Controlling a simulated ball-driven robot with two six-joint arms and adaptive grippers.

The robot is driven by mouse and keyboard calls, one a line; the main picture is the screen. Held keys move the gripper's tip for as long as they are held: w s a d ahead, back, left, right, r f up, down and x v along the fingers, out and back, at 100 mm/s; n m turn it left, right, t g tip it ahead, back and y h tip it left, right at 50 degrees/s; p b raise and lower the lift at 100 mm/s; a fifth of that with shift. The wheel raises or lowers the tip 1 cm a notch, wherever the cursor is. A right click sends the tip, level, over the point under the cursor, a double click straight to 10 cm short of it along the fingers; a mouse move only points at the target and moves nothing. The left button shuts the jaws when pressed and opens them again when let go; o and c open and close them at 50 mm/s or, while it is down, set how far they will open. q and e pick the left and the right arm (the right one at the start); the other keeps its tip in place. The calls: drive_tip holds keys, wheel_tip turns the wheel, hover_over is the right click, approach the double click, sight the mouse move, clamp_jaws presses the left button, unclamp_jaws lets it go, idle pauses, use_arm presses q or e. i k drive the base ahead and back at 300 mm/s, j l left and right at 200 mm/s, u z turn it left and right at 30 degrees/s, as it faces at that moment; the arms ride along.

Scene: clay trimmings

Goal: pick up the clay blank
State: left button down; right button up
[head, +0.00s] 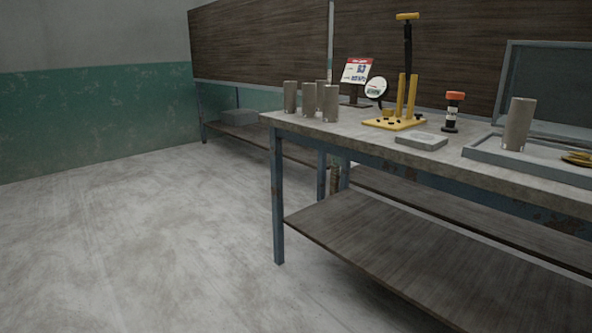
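Several upright grey-brown cylinders that look like clay blanks stand on the workbench (375,139) in the head view. A group is at the bench's left end, with one blank (290,97) at far left and another blank (330,104) at the front right of the group. A single similar cylinder (518,124) stands in a shallow grey tray (485,152) at the right. I cannot tell which one the task means. Neither of my grippers is in view.
A yellow lever press (395,123), a flat grey block (421,141), an orange-topped bottle (452,112), a round dial (376,88) and a small sign (356,71) are on the bench. Brassy pieces (577,158) lie in the tray. The floor (130,240) at left is clear.

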sight(520, 110)
drive_tip(key=z, duration=1.4)
